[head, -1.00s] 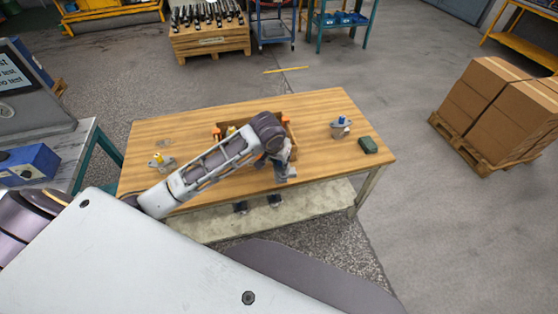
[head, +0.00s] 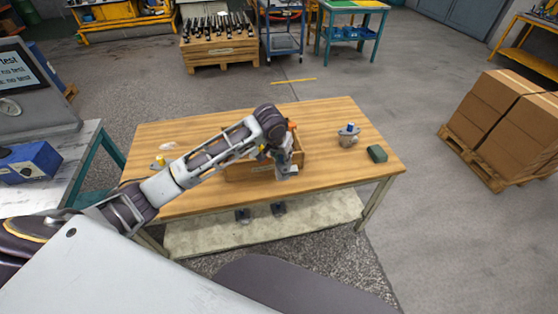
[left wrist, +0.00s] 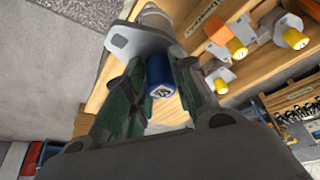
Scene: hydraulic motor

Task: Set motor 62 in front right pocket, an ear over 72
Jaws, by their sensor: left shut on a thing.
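My left gripper (head: 286,170) is at the right end of the wooden crate (head: 245,173) in the head view, at about its front side. In the left wrist view its fingers (left wrist: 162,92) are shut on a motor with a grey flange (left wrist: 137,40) and a blue cap (left wrist: 162,80). The number on the cap is too small to read surely. My arm hides much of the crate in the head view. My right gripper is not in view.
A blue-capped grey motor (head: 348,136) and a dark green box (head: 377,153) stand at the table's right. A yellow-capped motor (head: 160,162) stands at the left. The wooden table (head: 330,112) is clear behind the crate. Stacked cartons (head: 520,125) are off to the right.

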